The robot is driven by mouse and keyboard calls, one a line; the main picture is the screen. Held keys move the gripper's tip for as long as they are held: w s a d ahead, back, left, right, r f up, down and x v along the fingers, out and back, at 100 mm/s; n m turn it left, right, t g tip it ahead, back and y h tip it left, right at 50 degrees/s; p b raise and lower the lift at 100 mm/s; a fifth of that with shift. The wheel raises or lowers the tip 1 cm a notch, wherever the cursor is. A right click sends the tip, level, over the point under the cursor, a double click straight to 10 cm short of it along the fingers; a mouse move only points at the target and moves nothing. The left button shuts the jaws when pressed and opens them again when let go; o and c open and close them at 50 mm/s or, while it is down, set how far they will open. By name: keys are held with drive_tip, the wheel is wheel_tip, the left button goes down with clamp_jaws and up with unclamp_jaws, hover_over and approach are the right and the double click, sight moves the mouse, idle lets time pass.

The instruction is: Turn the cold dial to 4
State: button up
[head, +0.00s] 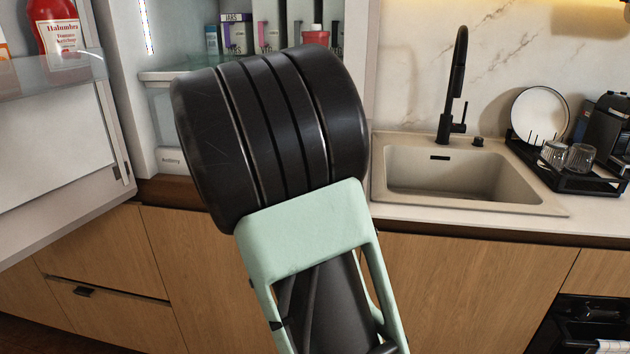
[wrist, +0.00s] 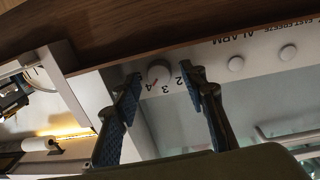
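The cold dial (wrist: 158,71) is a small round pale knob on a white panel in the wrist view. Printed numbers 2, 3 and 4 sit along its lower edge. A small reddish mark shows on the dial's lower side, close to the 4; its exact reading is too small to tell. My gripper (wrist: 164,76) is open, with one blue-padded finger on each side of the dial. I see gaps between the pads and the dial, and cannot tell how deep the fingers reach. In the head view my arm hides the dial and gripper.
Inside are boxes (head: 236,36). A sink (head: 455,175) and dish rack (head: 590,180) are at right.

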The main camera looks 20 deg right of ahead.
drive_tip(key=v, duration=1.2)
